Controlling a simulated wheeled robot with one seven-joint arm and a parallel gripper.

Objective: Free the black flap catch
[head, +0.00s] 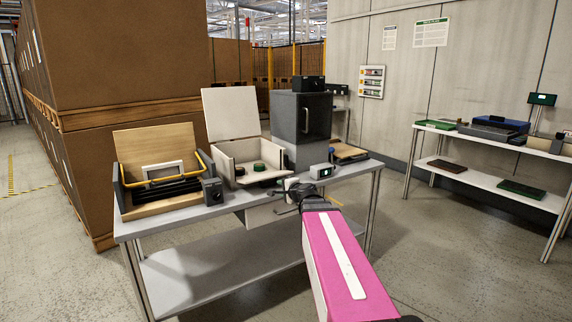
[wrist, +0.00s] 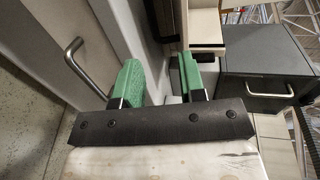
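My gripper (head: 301,190) is at the front edge of the grey workbench, in front of a beige box with a raised lid (head: 231,113). In the wrist view, the green fingers of my gripper (wrist: 158,82) are apart, with nothing visibly held between them. I cannot pick out the black flap catch with certainty in either view. The beige box (head: 226,172) has green and dark round parts inside. The bench drawer (head: 262,215) is below the gripper. Its metal handle (wrist: 84,62) shows left of the fingers in the wrist view.
A wooden case with a yellow bar (head: 165,208) and a small dark box (head: 212,191) stand left on the bench. A dark cabinet (head: 291,117) with a handle and a small display unit (head: 321,171) are right. A side table (head: 500,181) stands farther right.

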